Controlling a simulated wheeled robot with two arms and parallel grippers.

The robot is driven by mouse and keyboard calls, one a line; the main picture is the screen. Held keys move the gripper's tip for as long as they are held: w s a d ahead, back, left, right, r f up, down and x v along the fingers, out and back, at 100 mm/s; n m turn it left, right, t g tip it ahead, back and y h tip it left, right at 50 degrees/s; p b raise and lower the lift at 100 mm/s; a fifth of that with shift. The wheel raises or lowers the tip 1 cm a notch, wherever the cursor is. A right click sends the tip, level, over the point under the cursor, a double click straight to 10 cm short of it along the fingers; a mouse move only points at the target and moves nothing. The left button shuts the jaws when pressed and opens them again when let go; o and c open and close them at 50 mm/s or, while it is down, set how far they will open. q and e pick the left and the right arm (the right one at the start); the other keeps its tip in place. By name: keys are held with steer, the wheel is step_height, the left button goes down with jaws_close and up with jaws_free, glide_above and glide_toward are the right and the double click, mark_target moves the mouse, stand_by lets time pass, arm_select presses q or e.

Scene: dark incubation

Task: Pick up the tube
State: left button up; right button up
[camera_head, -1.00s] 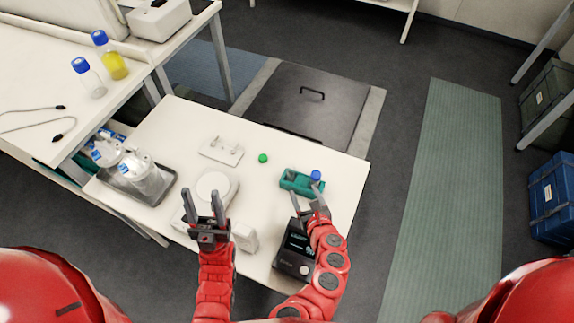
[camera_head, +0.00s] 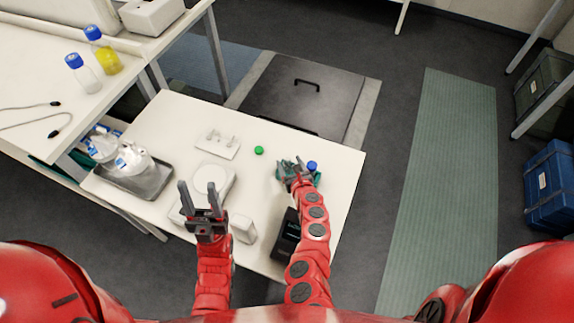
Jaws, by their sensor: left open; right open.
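A teal rack (camera_head: 318,179) stands near the right edge of the white table, mostly hidden behind my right gripper. A blue cap (camera_head: 312,165) shows at the rack, just right of the gripper; the tube body below it cannot be made out. My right gripper (camera_head: 290,163) is open over the rack, with its fingers left of the blue cap. I cannot tell whether it touches anything. My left gripper (camera_head: 198,186) is open and empty, fingers pointing up, in front of a white device with a round top (camera_head: 210,178).
A small green cap (camera_head: 259,150) and a white stand (camera_head: 217,144) lie towards the back of the table. A black device (camera_head: 286,236) is beside my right arm. A grey tray (camera_head: 150,187) with bottles stands at the left. The right front of the table is clear.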

steer(key=w, duration=0.1)
steer(key=w+a+f+b, duration=0.1)
steer(key=w+f, duration=0.1)
steer(key=shift+a+f+b, duration=0.25)
steer(key=shift+b, duration=0.15)
steer(key=shift+w+a+f, duration=0.1)
steer(key=shift+w, duration=0.5)
jaws_close()
